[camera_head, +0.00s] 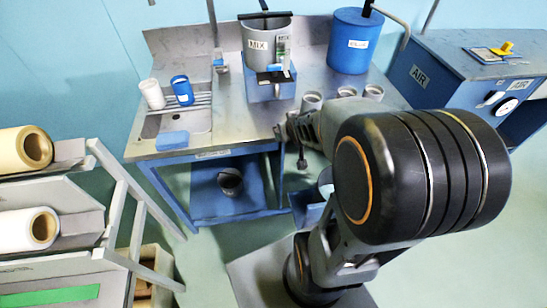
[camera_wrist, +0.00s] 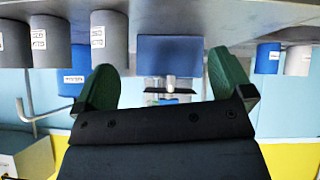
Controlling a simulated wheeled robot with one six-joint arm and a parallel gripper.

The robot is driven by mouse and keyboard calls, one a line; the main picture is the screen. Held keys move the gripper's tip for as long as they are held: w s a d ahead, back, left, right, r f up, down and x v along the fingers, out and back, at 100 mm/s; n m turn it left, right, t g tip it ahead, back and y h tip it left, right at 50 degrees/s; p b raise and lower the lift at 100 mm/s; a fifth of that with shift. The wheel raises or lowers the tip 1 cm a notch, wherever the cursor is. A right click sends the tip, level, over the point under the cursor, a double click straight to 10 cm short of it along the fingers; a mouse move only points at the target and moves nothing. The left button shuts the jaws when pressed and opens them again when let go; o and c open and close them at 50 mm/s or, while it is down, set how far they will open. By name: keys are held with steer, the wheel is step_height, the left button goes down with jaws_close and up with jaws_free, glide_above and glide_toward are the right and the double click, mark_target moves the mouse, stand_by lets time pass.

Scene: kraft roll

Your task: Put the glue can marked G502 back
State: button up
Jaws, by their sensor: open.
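The wrist view is upside down. Three grey cans stand on the bench in the head view, left (camera_head: 311,101), middle (camera_head: 346,93) and right (camera_head: 373,92). Grey cans with white labels also show at the left of the wrist view, one nearer the middle (camera_wrist: 110,38) and one farther left (camera_wrist: 49,40). A white can (camera_head: 152,94) and a blue can (camera_head: 182,91) stand on the sink rack. I cannot read G502 surely on any label. My gripper (camera_wrist: 167,84) is open, with nothing between its green fingers. In the head view my arm partly hides it near the bench's front edge.
A blue drum (camera_head: 356,42) is at the back. A blue sponge (camera_head: 172,140) lies by the sink. A rack with paper rolls (camera_head: 25,150) is at the left.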

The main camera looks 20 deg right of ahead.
steer(key=s+a+r+n+g+y, duration=0.1)
steer(key=s+a+r+g+y, duration=0.2)
steer(key=s+a, duration=0.9)
step_height(320, 180, up, 2)
steer(key=shift+g, duration=1.1)
